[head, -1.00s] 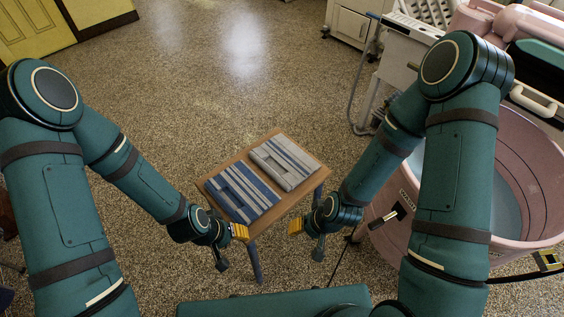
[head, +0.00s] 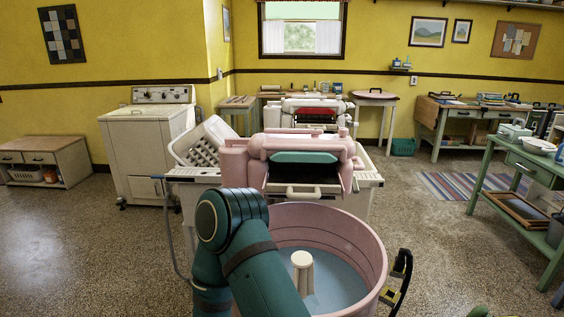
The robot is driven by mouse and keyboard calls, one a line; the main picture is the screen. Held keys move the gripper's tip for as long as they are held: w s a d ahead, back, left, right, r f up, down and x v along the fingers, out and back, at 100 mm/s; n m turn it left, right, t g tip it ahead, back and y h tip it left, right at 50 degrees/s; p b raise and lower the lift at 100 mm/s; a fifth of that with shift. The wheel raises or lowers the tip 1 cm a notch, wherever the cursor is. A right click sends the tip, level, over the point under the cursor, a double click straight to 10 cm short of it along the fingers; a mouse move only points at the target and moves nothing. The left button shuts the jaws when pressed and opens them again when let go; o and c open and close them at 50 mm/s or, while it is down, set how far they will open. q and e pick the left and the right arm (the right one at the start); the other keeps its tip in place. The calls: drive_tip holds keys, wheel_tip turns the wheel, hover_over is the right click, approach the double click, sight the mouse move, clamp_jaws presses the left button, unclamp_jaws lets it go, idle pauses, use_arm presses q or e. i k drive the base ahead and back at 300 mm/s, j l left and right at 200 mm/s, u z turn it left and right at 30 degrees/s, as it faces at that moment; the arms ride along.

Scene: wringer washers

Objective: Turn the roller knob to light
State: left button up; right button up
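The near pink wringer washer has a pink wringer head (head: 236,164) with a teal roller (head: 303,157) on top and a dark opening below it. A white handle (head: 290,194) is on its front side. The round pink tub (head: 360,248) below holds water and a pale agitator (head: 302,272). I cannot make out a roller knob or its setting at this size.
A white basket (head: 203,144) stands left of the wringer. A white washer (head: 143,150) is further left, another wringer with a red roller (head: 314,111) behind. A green table (head: 510,165) is at right. The left floor is clear.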

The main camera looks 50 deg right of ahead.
sight(343, 132)
drive_tip(key=z, duration=1.75)
